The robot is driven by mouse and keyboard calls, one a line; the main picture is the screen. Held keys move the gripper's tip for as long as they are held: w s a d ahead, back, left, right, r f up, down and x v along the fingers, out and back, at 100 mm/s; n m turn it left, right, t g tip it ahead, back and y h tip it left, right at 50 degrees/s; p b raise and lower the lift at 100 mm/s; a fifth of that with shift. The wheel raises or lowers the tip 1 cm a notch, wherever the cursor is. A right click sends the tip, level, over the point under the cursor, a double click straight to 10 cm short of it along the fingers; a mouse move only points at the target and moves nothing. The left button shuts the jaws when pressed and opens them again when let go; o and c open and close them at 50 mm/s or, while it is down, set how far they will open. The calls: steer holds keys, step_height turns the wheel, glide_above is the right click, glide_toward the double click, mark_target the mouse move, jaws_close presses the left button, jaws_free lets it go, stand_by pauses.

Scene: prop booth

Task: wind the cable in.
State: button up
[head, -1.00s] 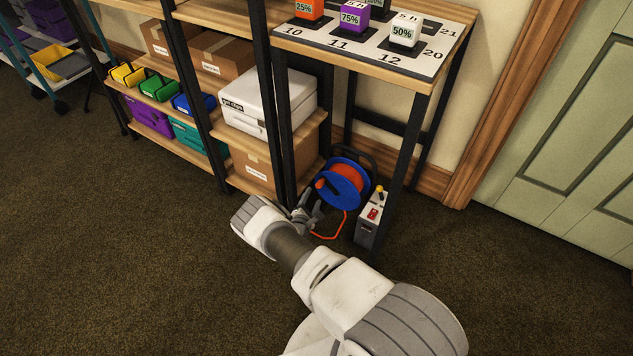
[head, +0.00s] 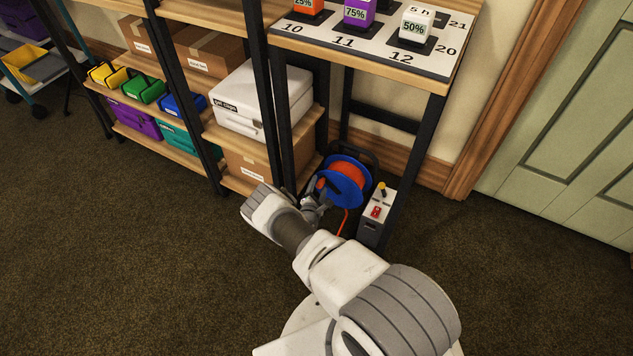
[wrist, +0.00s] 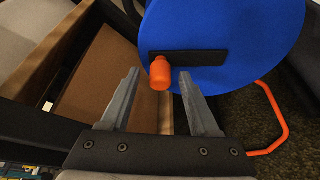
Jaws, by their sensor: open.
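The cable reel is a blue drum (head: 347,187) wound with orange cable (head: 349,171), standing on the floor under the table. In the wrist view the blue disc (wrist: 225,30) fills the upper right, with a black crank bar (wrist: 188,58) and an orange crank knob (wrist: 160,73). My gripper (wrist: 159,95) is open, its fingers to either side of the knob and not visibly touching it. In the head view my gripper (head: 313,196) is partly hidden by my arm. A loose length of orange cable (wrist: 285,120) lies bent on the floor at the right.
Shelving with a cardboard box (head: 250,167) is on the left. Carpet (head: 130,260) in front is clear.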

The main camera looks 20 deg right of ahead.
steer(key=shift+w+d+f, duration=0.15)
steer(key=shift+w+d, duration=0.1)
steer(key=shift+w, duration=0.15)
jaws_close()
stand_by(1.4)
